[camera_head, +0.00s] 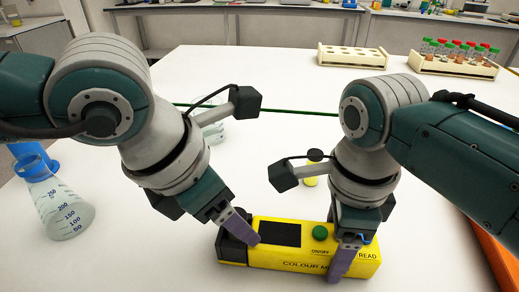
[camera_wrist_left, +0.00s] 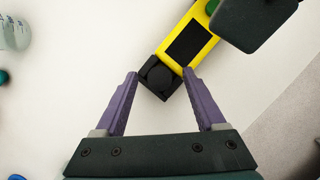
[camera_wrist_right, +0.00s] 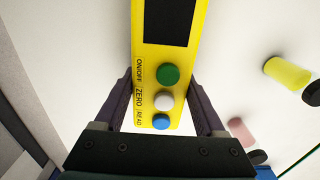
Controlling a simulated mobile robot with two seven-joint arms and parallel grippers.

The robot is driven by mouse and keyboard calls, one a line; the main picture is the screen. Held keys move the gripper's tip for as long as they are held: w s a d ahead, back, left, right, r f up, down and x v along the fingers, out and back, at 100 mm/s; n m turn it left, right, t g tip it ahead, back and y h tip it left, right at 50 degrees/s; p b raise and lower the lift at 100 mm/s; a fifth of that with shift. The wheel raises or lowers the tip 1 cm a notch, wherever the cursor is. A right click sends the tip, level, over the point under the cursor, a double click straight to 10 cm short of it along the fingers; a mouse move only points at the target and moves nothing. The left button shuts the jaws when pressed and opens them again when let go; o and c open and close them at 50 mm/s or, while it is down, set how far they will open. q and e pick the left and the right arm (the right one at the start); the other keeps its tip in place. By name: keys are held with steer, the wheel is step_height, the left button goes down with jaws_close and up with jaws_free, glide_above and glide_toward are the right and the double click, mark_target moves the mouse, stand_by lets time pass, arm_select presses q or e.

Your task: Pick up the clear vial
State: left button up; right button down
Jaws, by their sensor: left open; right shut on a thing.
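I cannot make out a clear vial in any view. A yellow colour meter (camera_head: 290,262) with a dark screen, a green button and a black end (camera_head: 232,248) lies on the white table. My right gripper (camera_head: 341,262) is shut across its button end; the right wrist view shows the fingers either side of the yellow body (camera_wrist_right: 158,100). My left gripper (camera_head: 238,228) is open at the other end. In the left wrist view, its fingertips (camera_wrist_left: 160,73) are apart on either side of the black end (camera_wrist_left: 160,76).
A black-capped yellow vial (camera_head: 311,168) stands behind the meter; a pink one (camera_wrist_right: 240,132) shows in the right wrist view. A flask (camera_head: 65,208) stands left. Two racks (camera_head: 352,61) (camera_head: 453,68) stand at the back, the right one holding capped tubes.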

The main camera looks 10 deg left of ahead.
arm_select(q)
jaws_close()
stand_by(0.6)
